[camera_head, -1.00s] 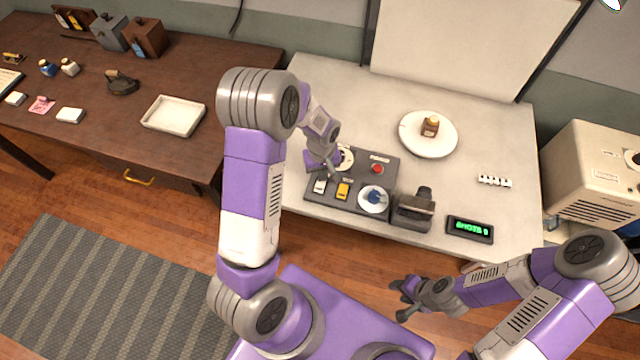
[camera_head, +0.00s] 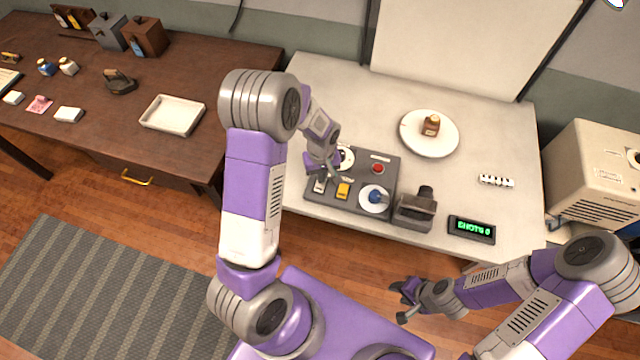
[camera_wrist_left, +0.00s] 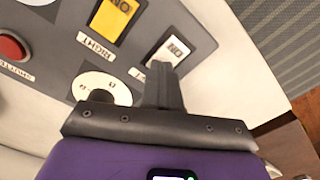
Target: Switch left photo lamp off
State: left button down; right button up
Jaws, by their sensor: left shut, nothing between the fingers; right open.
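The control panel (camera_head: 382,160) lies on the pale table. Its front row has a white switch (camera_head: 319,186), which is the left one, and a yellow switch (camera_head: 343,191). In the left wrist view the white switch (camera_wrist_left: 171,50) shows "ON", and its name label is mostly hidden by the fingers. The yellow switch (camera_wrist_left: 115,16) also shows "ON" and is labelled RIGHT. My left gripper (camera_wrist_left: 163,72) is shut and empty, its tips at the near edge of the white switch; contact cannot be told. My right gripper (camera_head: 403,302) is open in front of the table. No lamp is clearly visible.
The panel also has a red button (camera_head: 378,169), a white dial (camera_head: 345,157) and a blue knob (camera_head: 376,197). A dark device (camera_head: 415,209) and a green-lit counter (camera_head: 471,229) stand to the right. A white plate (camera_head: 429,148) holds a small brown bottle.

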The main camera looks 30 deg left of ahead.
pick_arm(q)
jog(key=shift+f, duration=0.15)
jog(key=shift+r+p, duration=2.6)
jog(key=shift+r, duration=1)
jog(key=shift+f, duration=0.1)
